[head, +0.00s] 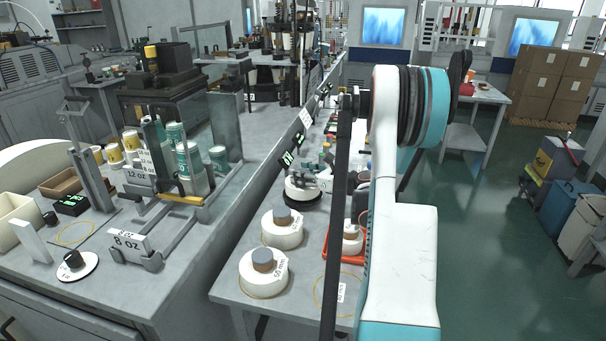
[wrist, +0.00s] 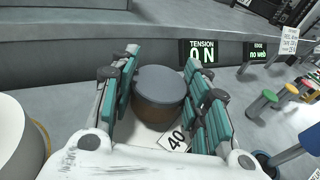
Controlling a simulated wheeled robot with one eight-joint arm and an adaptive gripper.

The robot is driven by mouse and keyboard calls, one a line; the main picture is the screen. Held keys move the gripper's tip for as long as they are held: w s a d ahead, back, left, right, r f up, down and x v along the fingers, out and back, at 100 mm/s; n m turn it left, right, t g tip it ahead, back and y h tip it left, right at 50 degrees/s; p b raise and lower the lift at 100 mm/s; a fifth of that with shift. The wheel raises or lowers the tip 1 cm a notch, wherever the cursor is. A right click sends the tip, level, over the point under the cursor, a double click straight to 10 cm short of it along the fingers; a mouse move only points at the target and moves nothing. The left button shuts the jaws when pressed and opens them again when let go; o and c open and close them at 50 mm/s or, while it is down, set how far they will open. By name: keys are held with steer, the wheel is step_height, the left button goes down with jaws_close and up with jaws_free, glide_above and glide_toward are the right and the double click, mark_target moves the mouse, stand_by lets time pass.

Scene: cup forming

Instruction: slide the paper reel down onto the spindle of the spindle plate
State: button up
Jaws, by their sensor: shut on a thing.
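My gripper (wrist: 160,72) is shut on the grey-topped brown core of the paper reel (wrist: 158,112), with a finger on each side of the core. A label reading 40 lies on the reel near the core in the wrist view. In the head view the white reel (head: 297,191) appears upright, directly over or on a dark round base, which seems to be the spindle plate (head: 303,206). The spindle is hidden, and I cannot tell how far down the reel sits. My arm partly covers this area in the head view.
Two other white reels with cores, a nearer one (head: 263,274) and a farther one (head: 282,231), stand on the bench in front. A lit tension sign (wrist: 201,52) is on the wall behind. An orange tray (head: 345,248) is at the right, partly hidden.

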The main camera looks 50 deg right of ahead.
steer(key=shift+f+b, duration=0.35)
steer(key=shift+f, duration=0.15)
stand_by(0.4)
steer(key=o, duration=1.8)
steer(key=shift+o, duration=0.2)
steer(key=shift+r, duration=0.1)
steer(key=shift+r+p, duration=2.35)
steer(key=shift+r, duration=1.6)
